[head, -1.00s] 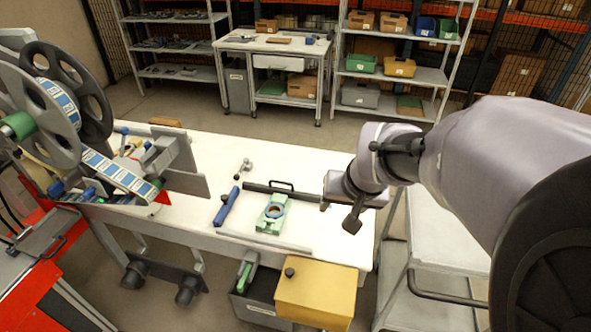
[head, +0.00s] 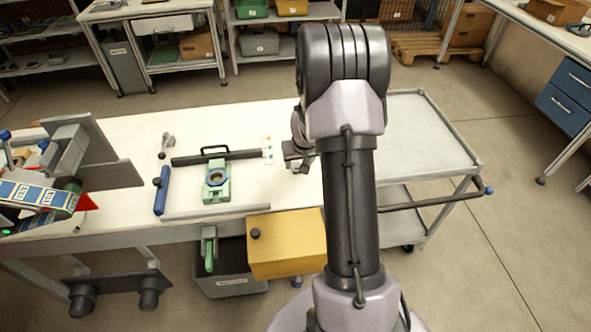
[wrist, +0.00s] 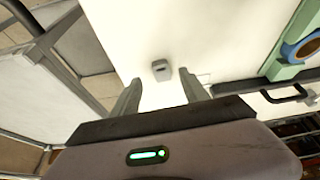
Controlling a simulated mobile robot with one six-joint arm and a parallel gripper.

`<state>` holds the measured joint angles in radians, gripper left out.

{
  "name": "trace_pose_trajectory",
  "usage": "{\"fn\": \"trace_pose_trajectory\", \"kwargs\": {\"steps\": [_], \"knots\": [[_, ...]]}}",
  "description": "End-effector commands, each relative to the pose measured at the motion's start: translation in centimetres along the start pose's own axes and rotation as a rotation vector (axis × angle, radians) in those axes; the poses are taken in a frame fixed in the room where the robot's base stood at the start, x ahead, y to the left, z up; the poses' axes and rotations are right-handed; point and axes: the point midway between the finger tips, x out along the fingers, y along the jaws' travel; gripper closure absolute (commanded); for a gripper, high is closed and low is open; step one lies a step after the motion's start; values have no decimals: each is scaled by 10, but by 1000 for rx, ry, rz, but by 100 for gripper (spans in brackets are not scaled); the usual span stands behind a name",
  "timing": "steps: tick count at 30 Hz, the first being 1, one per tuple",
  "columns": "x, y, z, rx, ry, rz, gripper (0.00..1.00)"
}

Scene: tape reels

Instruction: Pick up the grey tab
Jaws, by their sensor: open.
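A small grey tab (wrist: 161,69) lies on the white bench top (wrist: 150,25) in the wrist view. My gripper (wrist: 160,78) is open, with one finger on each side of the tab in the picture. Nothing is between its jaws that I can see, and the height above the tab is hard to judge. In the head view my gripper (head: 299,160) is over the right part of the bench, partly hidden by my arm. I cannot make out the tab there.
A green fixture with a ring (head: 216,184), a black bar with a handle (head: 190,160) and a blue tool (head: 161,190) lie left of my gripper. A yellow box (head: 287,245) is below the front edge. A grey cart (head: 430,130) stands right.

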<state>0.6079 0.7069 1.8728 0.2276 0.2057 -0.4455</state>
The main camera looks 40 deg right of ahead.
Motion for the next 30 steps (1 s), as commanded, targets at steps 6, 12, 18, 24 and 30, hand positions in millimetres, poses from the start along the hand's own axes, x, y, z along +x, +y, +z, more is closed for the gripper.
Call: {"fn": "trace_pose_trajectory", "kwargs": {"steps": [6,12,18,24,30], "knots": [[43,-1,1,0,-2,0,47],[42,-1,-1,0,-1,0,49],[41,-1,-1,0,-1,0,88],[41,-1,-1,0,-1,0,100],[40,-1,-1,0,-1,0,100]]}}
